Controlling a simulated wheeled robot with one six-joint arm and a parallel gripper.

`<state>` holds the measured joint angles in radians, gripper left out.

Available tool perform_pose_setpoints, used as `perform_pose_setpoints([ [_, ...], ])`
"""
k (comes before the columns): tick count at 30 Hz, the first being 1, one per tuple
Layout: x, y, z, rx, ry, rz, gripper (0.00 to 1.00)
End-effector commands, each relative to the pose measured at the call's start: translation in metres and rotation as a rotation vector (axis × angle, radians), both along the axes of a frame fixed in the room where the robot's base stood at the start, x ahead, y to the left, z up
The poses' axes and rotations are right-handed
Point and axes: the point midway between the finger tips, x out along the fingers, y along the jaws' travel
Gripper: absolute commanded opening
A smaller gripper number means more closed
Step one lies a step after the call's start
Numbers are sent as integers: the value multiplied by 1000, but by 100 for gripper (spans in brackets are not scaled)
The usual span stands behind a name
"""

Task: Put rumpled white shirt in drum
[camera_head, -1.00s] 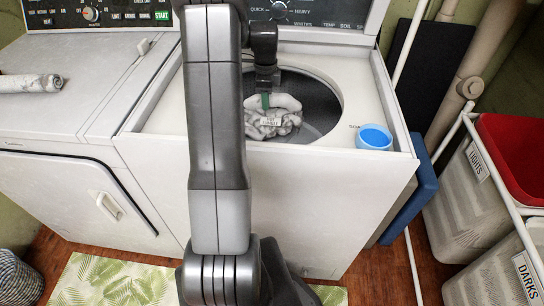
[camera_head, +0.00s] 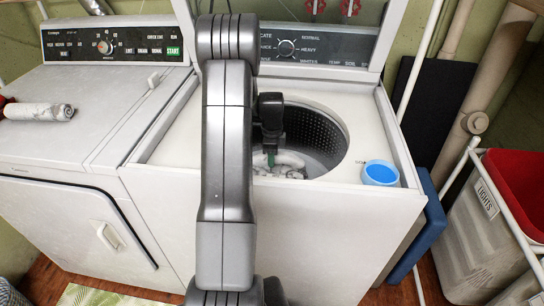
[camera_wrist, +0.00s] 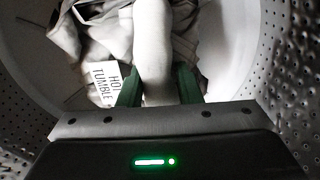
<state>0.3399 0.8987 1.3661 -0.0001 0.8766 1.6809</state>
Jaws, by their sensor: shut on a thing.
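The rumpled white shirt (camera_head: 287,165) is low inside the open washer drum (camera_head: 322,138), its upper part showing above the front rim. In the wrist view the shirt (camera_wrist: 153,45) hangs between the two green fingers of my gripper (camera_wrist: 157,88), which are shut on it. A tag reading "HOT TUMBLE" (camera_wrist: 108,82) lies beside the fingers. The perforated drum wall (camera_wrist: 290,75) surrounds the shirt in that view. My gripper (camera_head: 271,160) points down into the drum. The shirt's lower part is hidden by the washer's front edge in the head view.
A blue cup (camera_head: 380,173) stands on the washer top, right of the opening. A dryer (camera_head: 75,125) with a paint roller (camera_head: 40,111) on it is at left. Laundry hampers (camera_head: 480,230) stand at right. The raised lid is behind the drum.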

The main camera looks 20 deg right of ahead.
Motion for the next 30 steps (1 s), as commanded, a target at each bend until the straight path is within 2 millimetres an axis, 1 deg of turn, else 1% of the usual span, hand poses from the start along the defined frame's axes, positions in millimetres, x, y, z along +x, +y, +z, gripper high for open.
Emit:
perform_pose_setpoints([
  [13,0,0,-12,0,1,0,0],
  [17,0,0,-12,0,0,0,0],
  [18,0,0,-12,0,1,0,39],
  [20,0,0,-12,0,1,0,51],
  [21,0,0,-12,0,1,0,53],
  [30,0,0,-9,0,0,0,53],
])
